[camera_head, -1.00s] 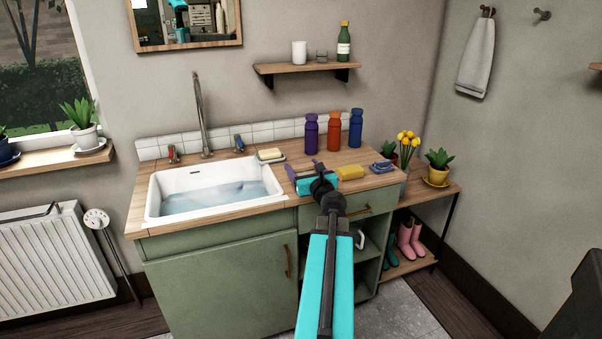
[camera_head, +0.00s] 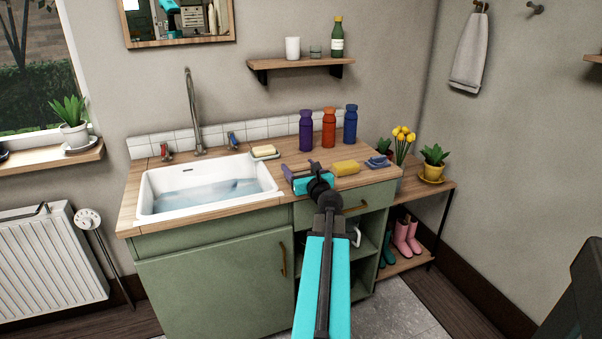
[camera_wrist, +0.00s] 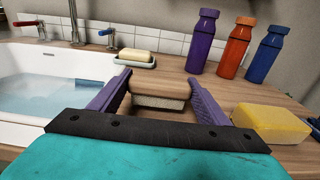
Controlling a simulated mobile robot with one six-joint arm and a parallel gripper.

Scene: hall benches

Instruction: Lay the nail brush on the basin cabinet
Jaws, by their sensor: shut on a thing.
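The nail brush (camera_wrist: 160,88), with a wooden back and pale bristles below, is held between the two purple fingers of my gripper (camera_wrist: 160,95) in the wrist view. The bristles face down over the wooden top of the basin cabinet; I cannot tell whether they touch it. In the head view my gripper (camera_head: 302,174) is at the top's front part, right of the basin, and the brush is mostly hidden there. The green basin cabinet (camera_head: 212,285) has a wooden top and an inset white basin (camera_head: 150,212) with water.
A yellow sponge (camera_head: 345,167) lies right of my gripper, with a blue cloth (camera_head: 378,162) beyond. Purple (camera_head: 306,131), orange (camera_head: 328,128) and blue (camera_head: 350,125) bottles stand behind. A soap dish (camera_head: 264,153) sits by the basin's back right corner.

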